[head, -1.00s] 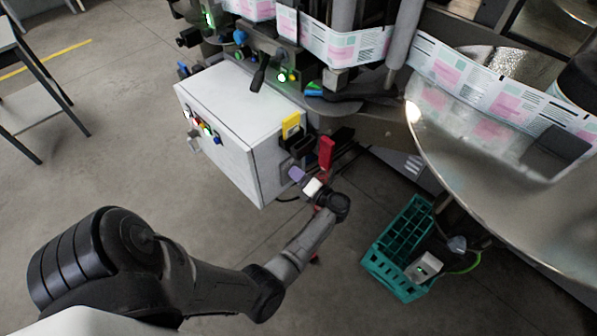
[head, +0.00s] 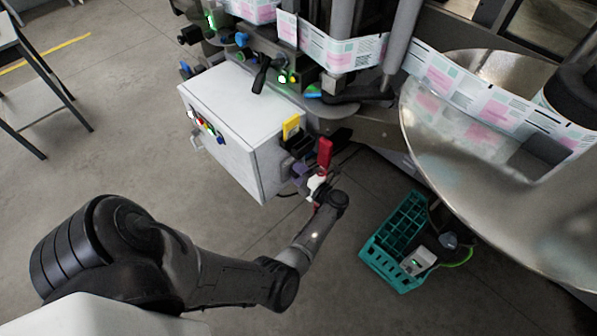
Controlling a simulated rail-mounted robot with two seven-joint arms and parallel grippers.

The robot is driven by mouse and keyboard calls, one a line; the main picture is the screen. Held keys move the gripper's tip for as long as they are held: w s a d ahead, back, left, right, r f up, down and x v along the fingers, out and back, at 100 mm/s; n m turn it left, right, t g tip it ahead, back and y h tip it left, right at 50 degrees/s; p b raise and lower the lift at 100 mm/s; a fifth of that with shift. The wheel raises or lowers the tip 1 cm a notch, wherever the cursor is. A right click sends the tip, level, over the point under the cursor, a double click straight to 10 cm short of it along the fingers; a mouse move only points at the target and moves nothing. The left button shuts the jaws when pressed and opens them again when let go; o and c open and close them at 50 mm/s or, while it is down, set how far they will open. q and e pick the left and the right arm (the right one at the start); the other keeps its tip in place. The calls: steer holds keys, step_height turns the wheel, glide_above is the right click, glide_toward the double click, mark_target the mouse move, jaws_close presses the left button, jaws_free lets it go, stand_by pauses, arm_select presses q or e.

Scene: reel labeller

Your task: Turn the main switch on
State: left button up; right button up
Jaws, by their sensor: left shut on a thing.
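The white control cabinet (head: 232,110) stands below the labelling machine, with a yellow plate (head: 291,127) and black parts on its right side. My left gripper (head: 305,175) is at the lower part of that side, its arm reaching up from the bottom left. It is shut on a small part there, which I take to be the main switch; the fingers and wrist hide most of it, so its turned position cannot be told. A red upright part (head: 325,153) shows just behind the gripper; I cannot tell whether they touch. My right gripper is out of view.
Coloured buttons (head: 207,127) sit on the cabinet's front left face. A teal crate (head: 397,241) is on the floor to the right, below a large metal disc (head: 480,190). Label web runs across the top. The floor at left is clear up to a dark-framed table (head: 35,95).

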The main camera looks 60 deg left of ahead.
arm_select(q)
steer(key=shift+f, duration=0.1)
stand_by(0.3)
steer(key=o, duration=0.9)
steer(key=shift+d, duration=0.1)
steer(key=shift+v, duration=3.7)
